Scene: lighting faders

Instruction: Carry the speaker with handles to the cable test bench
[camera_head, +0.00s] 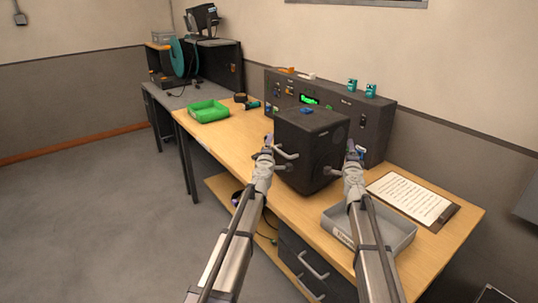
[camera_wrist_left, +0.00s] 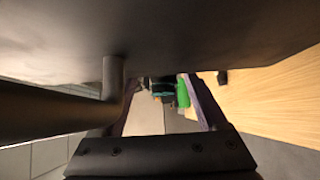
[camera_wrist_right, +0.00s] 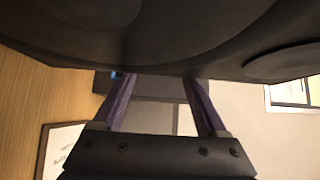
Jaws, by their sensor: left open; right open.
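The speaker (camera_head: 311,150) is a dark box with light grey bar handles on its sides, at the middle of the wooden bench in the head view. Whether its base touches the top is hard to tell. My left gripper (camera_head: 268,145) is open beside its left handle (camera_head: 287,152). My right gripper (camera_head: 353,150) is open close to its right side. The dark speaker fills the top of the left wrist view (camera_wrist_left: 170,35) and right wrist view (camera_wrist_right: 160,40); neither shows a handle between the fingers. A grey-topped bench (camera_head: 178,97) with a teal reel stands far left; no readable label identifies the cable test bench.
On the wooden bench (camera_head: 228,132) are a green tray (camera_head: 208,111), a grey bin (camera_head: 398,236) and a clipboard (camera_head: 412,198). A dark panel with a green display (camera_head: 308,99) stands behind the speaker. Drawers (camera_head: 305,265) sit below. The floor (camera_head: 95,200) at left is clear.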

